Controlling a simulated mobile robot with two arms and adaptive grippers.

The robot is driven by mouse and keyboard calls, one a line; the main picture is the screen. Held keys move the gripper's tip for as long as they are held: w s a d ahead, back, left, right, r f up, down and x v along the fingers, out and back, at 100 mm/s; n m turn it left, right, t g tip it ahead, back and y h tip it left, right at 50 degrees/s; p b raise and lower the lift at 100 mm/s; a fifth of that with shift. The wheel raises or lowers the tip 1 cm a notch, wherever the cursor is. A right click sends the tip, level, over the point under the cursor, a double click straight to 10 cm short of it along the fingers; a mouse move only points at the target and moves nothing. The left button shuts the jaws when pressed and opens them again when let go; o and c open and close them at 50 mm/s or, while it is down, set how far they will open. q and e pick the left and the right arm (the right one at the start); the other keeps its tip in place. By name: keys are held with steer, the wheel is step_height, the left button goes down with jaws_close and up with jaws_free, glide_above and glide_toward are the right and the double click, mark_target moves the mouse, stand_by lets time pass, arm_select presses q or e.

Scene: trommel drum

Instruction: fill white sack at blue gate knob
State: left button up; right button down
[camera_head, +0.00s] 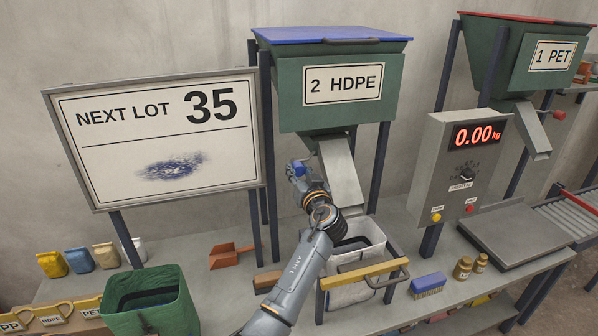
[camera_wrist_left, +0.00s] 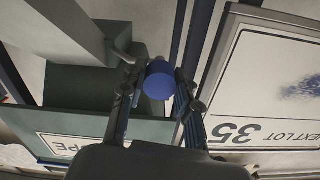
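The blue gate knob (camera_head: 303,168) is at the left side of the chute (camera_head: 341,172) below the green "2 HDPE" hopper (camera_head: 290,102). My left gripper (camera_head: 297,174) is at this knob. In the left wrist view the blue knob (camera_wrist_left: 158,82) sits between the two fingers of the left gripper (camera_wrist_left: 157,86). The fingers are close on both sides of it; whether both touch is unclear. The white sack (camera_head: 372,252) hangs with its mouth open under the chute, partly hidden by my left arm. No material shows on the chute. My right gripper is not in view.
A scale display (camera_head: 476,134) reads 0.00 kg above a grey platform (camera_head: 520,236). A sign (camera_head: 150,135) reads "NEXT LOT 35".

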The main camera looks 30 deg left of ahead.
arm_select(q)
jaws_close()
steer(key=s+a, duration=0.4)
steer(key=s, duration=0.1)
steer(key=shift+b, duration=0.35)
steer(key=o, duration=0.9)
jaws_free()
steer(key=shift+w, duration=0.1)
steer(key=v, duration=1.2)
steer(key=shift+a, duration=0.1)
